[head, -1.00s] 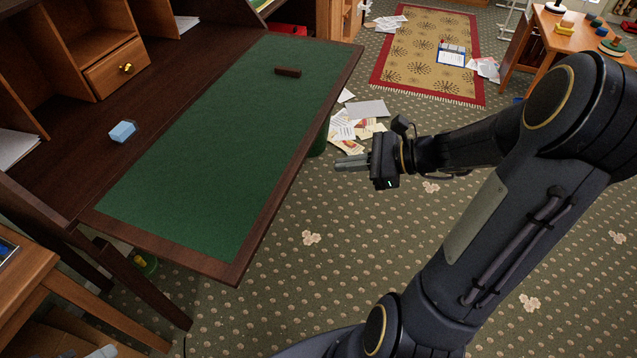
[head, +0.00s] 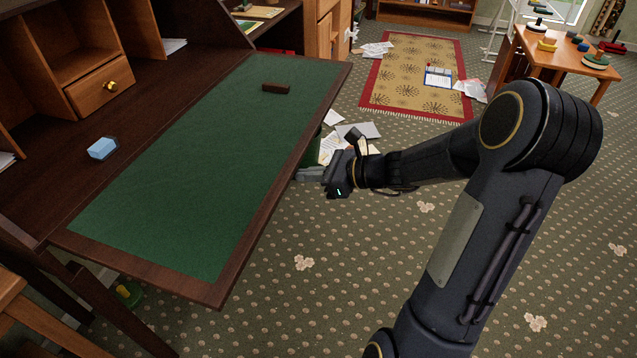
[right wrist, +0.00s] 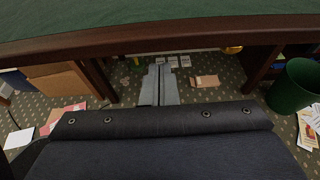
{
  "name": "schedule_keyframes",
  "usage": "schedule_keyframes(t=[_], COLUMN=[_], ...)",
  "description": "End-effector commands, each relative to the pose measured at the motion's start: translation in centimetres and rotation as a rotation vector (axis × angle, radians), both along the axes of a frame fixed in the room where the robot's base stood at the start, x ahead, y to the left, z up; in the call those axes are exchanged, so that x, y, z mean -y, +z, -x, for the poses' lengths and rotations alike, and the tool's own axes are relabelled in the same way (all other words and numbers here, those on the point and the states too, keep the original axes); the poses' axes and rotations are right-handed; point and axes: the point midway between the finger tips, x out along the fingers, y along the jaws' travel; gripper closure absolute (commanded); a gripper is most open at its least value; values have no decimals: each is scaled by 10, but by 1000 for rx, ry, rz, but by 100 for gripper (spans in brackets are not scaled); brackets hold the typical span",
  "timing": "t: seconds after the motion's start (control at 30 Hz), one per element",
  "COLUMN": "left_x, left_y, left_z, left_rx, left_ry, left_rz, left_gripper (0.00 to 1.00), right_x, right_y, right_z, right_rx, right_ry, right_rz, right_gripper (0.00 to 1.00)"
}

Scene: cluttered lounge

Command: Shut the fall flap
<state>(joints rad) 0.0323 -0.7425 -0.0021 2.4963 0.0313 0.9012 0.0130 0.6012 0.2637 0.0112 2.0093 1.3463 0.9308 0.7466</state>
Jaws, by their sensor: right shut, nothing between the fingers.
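The fall flap (head: 175,185) of the dark wooden desk lies lowered and flat, its green inlay facing up. A small dark brown block (head: 276,88) lies on its far part. In the right wrist view the flap's edge (right wrist: 160,40) crosses the top of the picture. My right gripper (head: 303,174) is shut and empty, beside the flap's outer edge and apparently below its level. Its closed fingers (right wrist: 158,84) point in under the flap in the right wrist view. I cannot tell whether they touch it. My left gripper is out of view.
A light blue block (head: 103,148) lies on the desk behind the flap. A green bin (right wrist: 294,86) stands on the floor, right of the fingers. Papers (head: 350,135) litter the floor. A wooden table (head: 565,55) with toys stands far right. Open carpet lies in front of the flap.

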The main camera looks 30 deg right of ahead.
Motion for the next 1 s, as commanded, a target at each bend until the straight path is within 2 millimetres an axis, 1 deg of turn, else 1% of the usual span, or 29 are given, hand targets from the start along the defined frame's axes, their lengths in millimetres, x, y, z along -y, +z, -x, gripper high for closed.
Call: schedule_keyframes(t=[0.03, 0.17, 0.53, 0.67, 0.77, 0.87, 0.97, 1.0], left_x=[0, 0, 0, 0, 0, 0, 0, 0], left_y=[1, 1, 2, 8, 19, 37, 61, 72], left_z=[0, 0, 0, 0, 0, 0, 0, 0], left_rx=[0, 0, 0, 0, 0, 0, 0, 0], left_ry=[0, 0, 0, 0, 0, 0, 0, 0], left_rz=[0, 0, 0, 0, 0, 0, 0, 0], left_gripper=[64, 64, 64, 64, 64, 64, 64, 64], right_x=[0, 0, 0, 0, 0, 0, 0, -1], right_y=[6, 13, 14, 19, 27, 40, 57, 64], right_z=[0, 0, 0, 0, 1, 1, 1, 1], right_rx=[1, 0, -1, -6, -15, -32, -57, -69], right_ry=[0, 1, 2, 2, 2, 2, 2, 4], right_rz=[0, 0, -1, 3, 10, 26, 46, 57], right_gripper=[100, 100, 100, 100, 100, 100, 100, 100])
